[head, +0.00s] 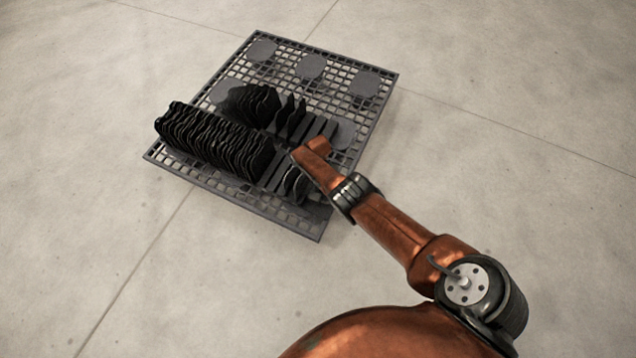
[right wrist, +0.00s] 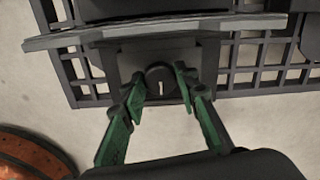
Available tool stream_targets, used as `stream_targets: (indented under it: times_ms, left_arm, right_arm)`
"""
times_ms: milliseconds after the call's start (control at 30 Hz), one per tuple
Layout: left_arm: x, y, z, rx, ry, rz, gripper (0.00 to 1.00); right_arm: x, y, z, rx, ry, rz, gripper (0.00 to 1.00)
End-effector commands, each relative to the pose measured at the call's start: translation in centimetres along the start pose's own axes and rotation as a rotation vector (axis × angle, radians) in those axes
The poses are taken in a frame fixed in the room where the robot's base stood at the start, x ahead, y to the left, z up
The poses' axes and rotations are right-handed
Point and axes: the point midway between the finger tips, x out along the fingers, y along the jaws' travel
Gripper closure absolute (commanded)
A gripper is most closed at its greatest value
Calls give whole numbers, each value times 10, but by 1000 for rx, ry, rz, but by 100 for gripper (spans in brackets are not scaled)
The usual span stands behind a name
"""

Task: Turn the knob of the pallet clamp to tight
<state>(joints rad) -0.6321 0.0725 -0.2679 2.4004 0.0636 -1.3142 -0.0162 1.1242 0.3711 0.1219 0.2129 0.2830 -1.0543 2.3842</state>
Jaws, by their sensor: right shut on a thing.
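The knob (right wrist: 157,76) is a dark round dial with a short pale mark that stands nearly upright in the right wrist view. It sits on the front of a dark block, the pallet clamp (right wrist: 127,63). My right gripper (right wrist: 160,86) has green fingers on either side of the knob and is shut on it. In the head view, my right arm reaches from the lower right to the pallet's near edge and hides the clamp, the knob and the fingertips. My left gripper is in neither view.
The dark grid pallet (head: 384,85) lies on a pale concrete floor. A long row of black plates (head: 215,143) and several smaller dark pieces stand on it. A grey plate edge (right wrist: 235,24) crosses just above the clamp. The floor around the pallet is clear.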

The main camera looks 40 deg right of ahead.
Motion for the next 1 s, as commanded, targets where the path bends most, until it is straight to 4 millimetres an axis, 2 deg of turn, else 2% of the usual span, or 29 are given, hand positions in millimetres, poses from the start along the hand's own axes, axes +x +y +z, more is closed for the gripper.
stream_targets:
  times_ms: [267, 300, 533, 1000]
  left_arm:
    - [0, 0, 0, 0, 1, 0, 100]
    - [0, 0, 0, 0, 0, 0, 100]
    - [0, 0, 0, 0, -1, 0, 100]
    - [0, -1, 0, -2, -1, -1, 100]
  right_arm:
    - [0, -2, -4, 2, 7, -2, 96]
    - [0, -2, -4, 2, 7, -2, 71]
    - [0, -1, -2, 0, 4, -1, 55]
    - [0, 0, 0, -1, 1, 0, 54]
